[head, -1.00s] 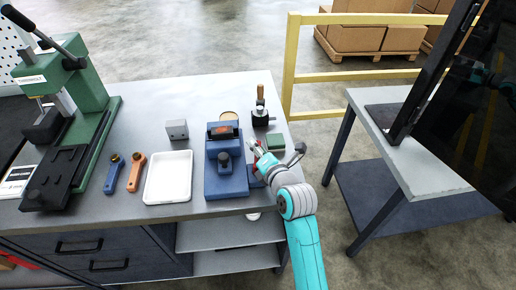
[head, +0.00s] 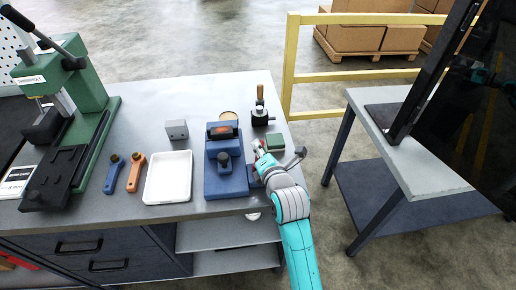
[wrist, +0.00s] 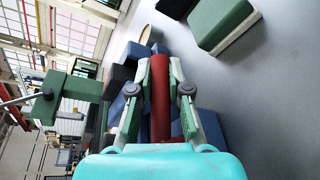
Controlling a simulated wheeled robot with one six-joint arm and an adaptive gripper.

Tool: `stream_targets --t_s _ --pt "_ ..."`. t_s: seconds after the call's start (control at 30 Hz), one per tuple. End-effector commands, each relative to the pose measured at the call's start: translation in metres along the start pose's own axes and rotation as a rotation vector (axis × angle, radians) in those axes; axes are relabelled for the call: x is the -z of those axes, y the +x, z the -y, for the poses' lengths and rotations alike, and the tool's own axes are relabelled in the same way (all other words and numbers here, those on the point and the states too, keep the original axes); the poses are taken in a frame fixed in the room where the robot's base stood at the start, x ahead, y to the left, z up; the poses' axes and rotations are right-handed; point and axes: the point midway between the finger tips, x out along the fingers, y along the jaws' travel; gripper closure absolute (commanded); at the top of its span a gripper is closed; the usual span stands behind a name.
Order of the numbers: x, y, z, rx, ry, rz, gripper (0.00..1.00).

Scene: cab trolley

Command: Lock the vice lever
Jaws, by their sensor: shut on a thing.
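The blue vice (head: 226,178) stands near the right end of the grey workbench, with a dark knob in its middle and an orange-red part near its back. My gripper (head: 259,151) is low over the bench just right of the vice. In the wrist view, a red lever handle (wrist: 160,105) runs lengthwise between my two fingers, and my gripper (wrist: 159,72) is shut on it. Blue vice parts (wrist: 186,118) show behind the fingers. The lever's joint with the vice is hidden by my gripper.
A green block (head: 274,142) sits close to my gripper, with a black fixture with a wooden handle (head: 260,108) behind it. A white tray (head: 168,178) is left of the vice. A green press (head: 88,90) stands far left. The bench's right edge is near.

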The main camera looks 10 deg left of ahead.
Motion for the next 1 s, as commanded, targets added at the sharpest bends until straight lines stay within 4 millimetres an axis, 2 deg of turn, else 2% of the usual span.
stream_targets --t_s 0.67,1.0 --pt "-0.015 -0.017 0.013 0.241 0.1 0.39 1.0" --pt "-0.021 -0.032 0.02 0.4 0.167 0.646 1.0"
